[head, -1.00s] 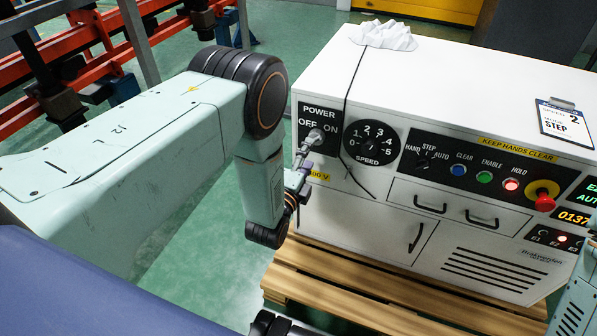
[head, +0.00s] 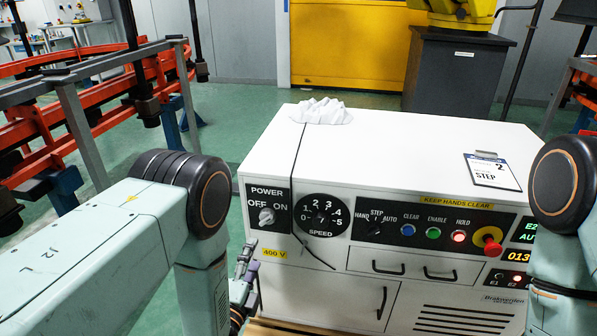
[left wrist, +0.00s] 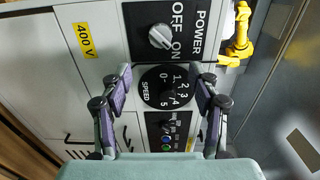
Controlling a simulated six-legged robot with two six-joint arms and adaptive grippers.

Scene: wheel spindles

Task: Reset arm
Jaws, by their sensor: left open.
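My left gripper (head: 243,278) hangs at the lower left front edge of the white control cabinet (head: 400,150), below the power switch (head: 266,216). In the left wrist view its two purple-padded fingers (left wrist: 165,82) are spread apart with nothing between them, in front of the speed dial (left wrist: 168,88). The power switch also shows there (left wrist: 162,36), clear of the fingers. My right arm (head: 563,190) stands at the right edge of the head view; its gripper is out of view.
A red stop button (head: 488,238) and lit buttons sit on the cabinet front. A white crumpled cloth (head: 322,111) and a card (head: 492,171) lie on top. Orange racks (head: 80,110) stand at left. Green floor is open behind the cabinet.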

